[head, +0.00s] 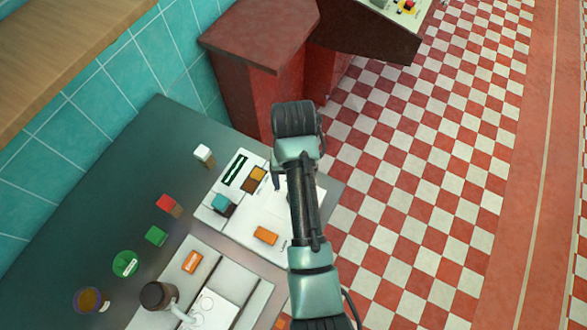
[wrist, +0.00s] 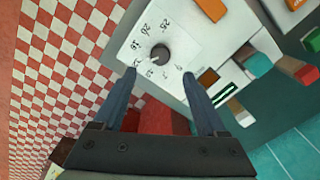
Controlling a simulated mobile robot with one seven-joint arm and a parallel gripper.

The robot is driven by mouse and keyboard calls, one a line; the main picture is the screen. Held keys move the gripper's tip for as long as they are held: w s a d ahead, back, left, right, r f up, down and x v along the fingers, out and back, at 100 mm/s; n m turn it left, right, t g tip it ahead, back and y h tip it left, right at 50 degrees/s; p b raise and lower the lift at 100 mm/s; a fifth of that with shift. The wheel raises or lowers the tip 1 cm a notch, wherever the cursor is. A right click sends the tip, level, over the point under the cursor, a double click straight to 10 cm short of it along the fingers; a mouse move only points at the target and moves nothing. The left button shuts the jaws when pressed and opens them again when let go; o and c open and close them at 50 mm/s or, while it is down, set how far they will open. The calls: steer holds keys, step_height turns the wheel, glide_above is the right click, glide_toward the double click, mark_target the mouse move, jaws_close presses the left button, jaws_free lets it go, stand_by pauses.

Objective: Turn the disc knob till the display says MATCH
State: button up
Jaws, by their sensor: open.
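The disc knob (wrist: 160,53) is dark grey and round, with a scale of printed numbers around it on a white panel (wrist: 190,45). My gripper (wrist: 159,73) is open in the wrist view, its two fingers apart and pointing toward the panel. The knob appears between and just beyond the fingertips, and nothing is held. A dark green display window (wrist: 224,95) sits on the panel; its text is too small to read. The display (head: 236,170) and panel (head: 245,228) also show in the head view, where my arm hides the knob.
Teal (head: 223,203) and amber (head: 255,177) blocks and an orange piece (head: 265,236) are on the panel. Red (head: 166,203), green (head: 156,236) and white (head: 203,153) blocks stand on the dark counter (head: 110,190). A red cabinet (head: 255,90) is behind; checkered floor lies right.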

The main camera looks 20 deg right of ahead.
steer(key=shift+r, duration=2.4)
steer(key=shift+w, duration=0.1)
steer(key=w+a+r+n+t+h+b, duration=0.1)
steer(key=w+r+t, duration=0.35)
steer(key=r, duration=0.35)
steer(key=w+a+r+t+b, duration=0.1)
steer(key=w+a+r+t, duration=0.1)
steer(key=w+r+t, duration=0.5)
steer(key=w+a+r+n+t+h+b, duration=0.15)
steer(key=w+r, duration=0.25)
steer(key=r, duration=0.6)
steer(key=s+a+r+t, duration=0.1)
steer(key=r+t, duration=0.2)
steer(key=r, duration=0.3)
steer(key=s+a+r+t+y, duration=0.1)
steer(key=a+r+t, duration=0.1)
steer(key=r, duration=0.4)
steer(key=s+a+r+t, duration=0.1)
steer(key=s+r+t, duration=0.15)
steer(key=r, duration=0.35)
steer(key=s+a+r+n+t+y+b, duration=0.1)
steer(key=s+a+r+t, duration=0.2)
steer(key=s+r+t, duration=0.4)
steer(key=s+r, duration=0.4)
steer(key=r, duration=0.2)
steer(key=shift+s+a+r, duration=0.15)
steer(key=shift+s+r, duration=0.15)
steer(key=shift+r, duration=0.1)
steer(key=shift+y, duration=0.25)
